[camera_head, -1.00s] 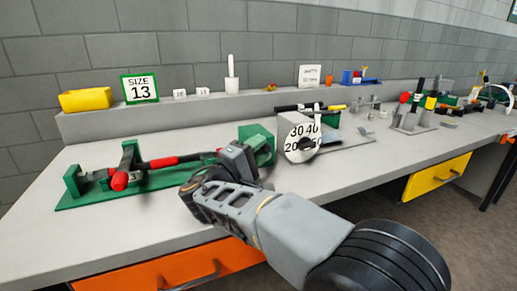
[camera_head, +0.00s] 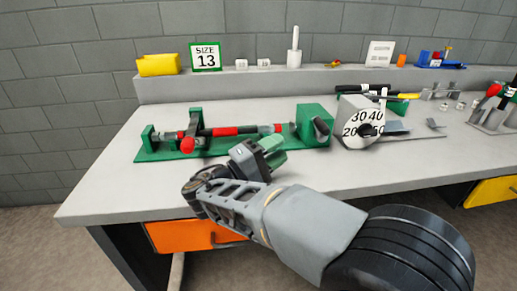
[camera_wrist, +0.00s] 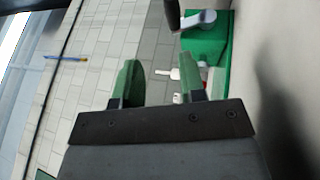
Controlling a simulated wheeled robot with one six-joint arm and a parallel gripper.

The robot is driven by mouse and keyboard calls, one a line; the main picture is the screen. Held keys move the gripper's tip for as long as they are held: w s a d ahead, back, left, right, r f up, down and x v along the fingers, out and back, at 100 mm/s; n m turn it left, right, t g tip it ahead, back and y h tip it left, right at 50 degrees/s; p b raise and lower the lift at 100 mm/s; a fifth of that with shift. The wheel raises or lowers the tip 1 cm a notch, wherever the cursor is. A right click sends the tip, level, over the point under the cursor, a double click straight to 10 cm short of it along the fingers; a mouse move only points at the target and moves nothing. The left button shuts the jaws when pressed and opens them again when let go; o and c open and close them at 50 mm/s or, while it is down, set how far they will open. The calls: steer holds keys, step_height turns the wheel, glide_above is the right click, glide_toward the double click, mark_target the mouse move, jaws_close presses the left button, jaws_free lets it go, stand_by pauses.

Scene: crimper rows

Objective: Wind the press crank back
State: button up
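In the wrist view, a crank with a grey arm (camera_wrist: 198,22) and dark grip sits at a green body (camera_wrist: 207,48), near the top. My gripper (camera_head: 272,155) is in front of the fixture, apart from the block. Its green fingers (camera_wrist: 160,85) are spread with nothing between them.
A grey unit with a number dial (camera_head: 363,122) stands right of the block. A shelf behind holds a yellow bin (camera_head: 160,65) and a SIZE 13 sign (camera_head: 206,57). The bench front (camera_head: 110,200) is clear; an orange drawer (camera_head: 180,236) is below.

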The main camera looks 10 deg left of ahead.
steer(key=shift+s+a+p, duration=0.45)
steer(key=shift+s+a, duration=0.95)
steer(key=shift+a, duration=0.3)
steer(key=shift+c, duration=0.3)
